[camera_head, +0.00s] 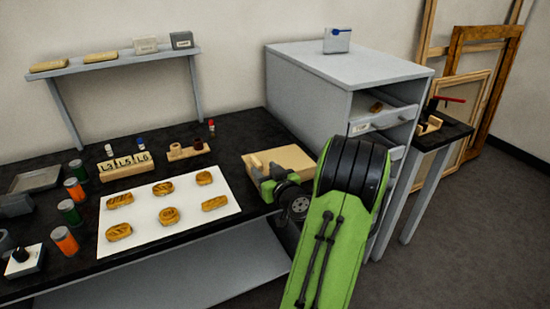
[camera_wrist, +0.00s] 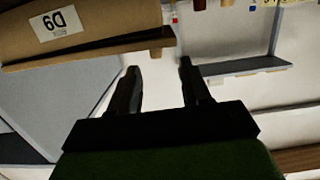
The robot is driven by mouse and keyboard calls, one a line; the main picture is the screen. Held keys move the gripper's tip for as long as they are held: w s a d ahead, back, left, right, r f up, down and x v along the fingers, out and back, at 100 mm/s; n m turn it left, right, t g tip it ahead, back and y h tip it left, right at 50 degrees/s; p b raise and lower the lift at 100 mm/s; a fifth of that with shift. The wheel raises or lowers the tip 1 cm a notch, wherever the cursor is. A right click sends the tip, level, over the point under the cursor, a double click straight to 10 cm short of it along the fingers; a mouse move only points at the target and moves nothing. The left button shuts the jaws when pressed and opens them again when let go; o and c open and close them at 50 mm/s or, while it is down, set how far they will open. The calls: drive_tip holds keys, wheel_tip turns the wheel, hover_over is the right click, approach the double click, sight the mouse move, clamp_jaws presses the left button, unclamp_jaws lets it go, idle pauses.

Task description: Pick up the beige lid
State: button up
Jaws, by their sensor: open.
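A flat beige lid-like top (camera_head: 286,158) lies on the black bench in the head view, beside the cabinet. My gripper (camera_head: 257,172) is at its near left edge, partly hidden by my wrist. In the wrist view, my gripper (camera_wrist: 160,68) is open, its two dark fingers apart with nothing visible between them. A tan box face (camera_wrist: 105,20) with a white label is at the upper left, ahead of the fingers. A dark band and thin brown edge run along it. I cannot tell whether the fingers touch it, and where lid and box meet is unclear.
A white sheet (camera_head: 228,211) with several golden carved pieces lies left of my gripper. A wooden holder (camera_head: 185,151) stands behind it. The grey drawer cabinet (camera_head: 338,67) rises close on the right, one drawer pulled out. Orange and green jars (camera_head: 65,240) stand at the left.

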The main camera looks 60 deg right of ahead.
sight(258, 162)
drive_tip(key=p+x, duration=0.2)
drive_tip(key=x, duration=0.5)
drive_tip(key=shift+w+d+f, duration=0.1)
drive_tip(key=shift+w+d, duration=0.1)
drive_tip(key=shift+d, duration=0.05)
clamp_jaws()
